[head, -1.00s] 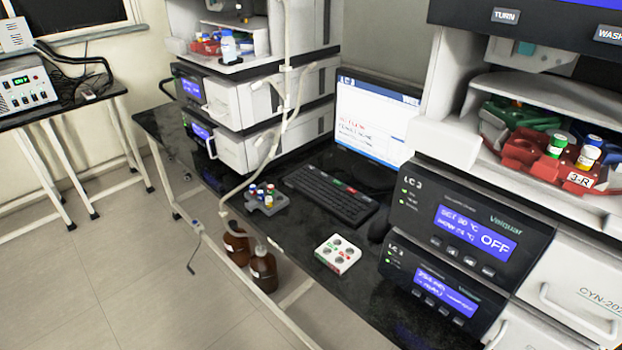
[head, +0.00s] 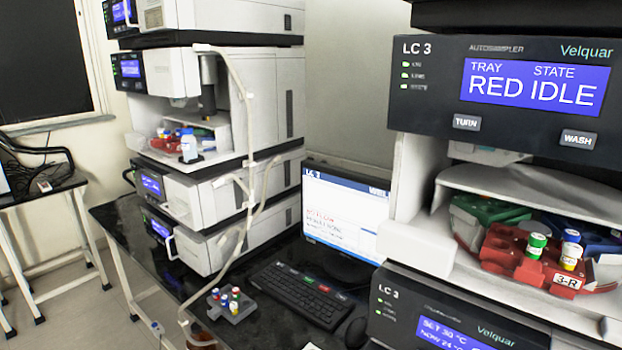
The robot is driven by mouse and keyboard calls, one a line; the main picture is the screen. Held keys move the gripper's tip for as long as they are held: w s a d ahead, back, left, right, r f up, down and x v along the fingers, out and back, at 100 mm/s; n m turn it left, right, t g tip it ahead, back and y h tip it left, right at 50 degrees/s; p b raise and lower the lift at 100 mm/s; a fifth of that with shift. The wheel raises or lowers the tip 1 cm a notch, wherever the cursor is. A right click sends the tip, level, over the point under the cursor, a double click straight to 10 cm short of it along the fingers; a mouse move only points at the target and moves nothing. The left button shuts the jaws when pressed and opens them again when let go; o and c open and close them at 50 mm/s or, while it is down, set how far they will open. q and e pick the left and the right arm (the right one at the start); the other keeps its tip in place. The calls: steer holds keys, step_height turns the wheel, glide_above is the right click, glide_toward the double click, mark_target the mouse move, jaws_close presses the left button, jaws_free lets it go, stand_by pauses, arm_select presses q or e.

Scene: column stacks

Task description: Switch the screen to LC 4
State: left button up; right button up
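The monitor (head: 345,215) stands on the black bench between two instrument stacks. Its screen has "LC 3" in the top left of a blue header, with red and dark text lines below that are too small to read surely. The black keyboard (head: 300,294) lies in front of it, with a green key and a red key in its top row. A dark mouse (head: 355,333) is partly in view at its right. Neither of my grippers is in view.
The right stack's autosampler (head: 500,90) is labelled LC 3 and reads "TRAY RED, STATE IDLE", with TURN and WASH buttons. A red tray (head: 525,262) marked 3-R holds capped vials. A grey vial rack (head: 232,308) sits left of the keyboard. Another stack (head: 215,120) stands behind, with tubing in front.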

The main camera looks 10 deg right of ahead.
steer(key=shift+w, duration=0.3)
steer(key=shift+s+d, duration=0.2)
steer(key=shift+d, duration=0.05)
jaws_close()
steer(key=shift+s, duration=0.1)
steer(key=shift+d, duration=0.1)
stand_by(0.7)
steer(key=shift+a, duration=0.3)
